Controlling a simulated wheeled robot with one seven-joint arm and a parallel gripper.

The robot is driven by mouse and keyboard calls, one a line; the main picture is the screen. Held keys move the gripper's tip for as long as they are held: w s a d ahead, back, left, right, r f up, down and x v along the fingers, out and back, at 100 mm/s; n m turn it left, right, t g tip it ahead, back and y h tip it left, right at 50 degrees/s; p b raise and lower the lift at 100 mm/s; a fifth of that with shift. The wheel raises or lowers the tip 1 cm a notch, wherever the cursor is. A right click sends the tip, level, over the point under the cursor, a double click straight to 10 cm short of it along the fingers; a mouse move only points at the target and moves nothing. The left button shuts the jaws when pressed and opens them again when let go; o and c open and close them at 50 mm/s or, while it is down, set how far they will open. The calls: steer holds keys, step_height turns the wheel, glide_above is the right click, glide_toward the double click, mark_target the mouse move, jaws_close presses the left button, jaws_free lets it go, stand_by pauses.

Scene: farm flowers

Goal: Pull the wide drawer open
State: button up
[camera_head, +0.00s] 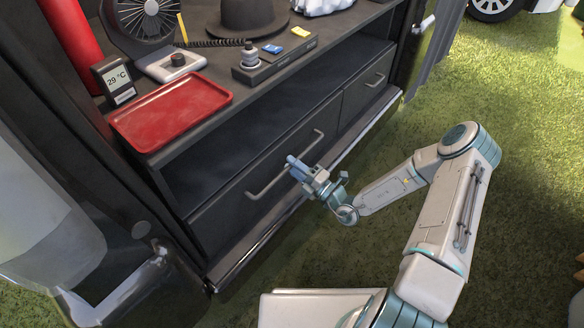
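The wide drawer (225,205) is a dark front low in the shelf unit. It looks shut, about in line with the narrower drawer to its right. Its long pale bar handle (267,185) runs slantwise across the front. My gripper (294,166) is at the handle, right of its middle, and covers part of the bar. The fingers are small in this view. I cannot tell whether they are closed around the bar or only beside it.
A narrower drawer (367,88) with its own handle is at the right. Above are a red tray (171,109), a small fan (146,20), a dark hat (248,17) and a temperature display (114,81). Open grass (330,250) lies in front of the unit.

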steer(key=shift+w+a+r, duration=0.1)
steer(key=shift+w+a, duration=0.2)
steer(key=shift+a, duration=0.05)
steer(key=shift+c, duration=0.3)
jaws_close()
steer(key=shift+s+d, duration=0.1)
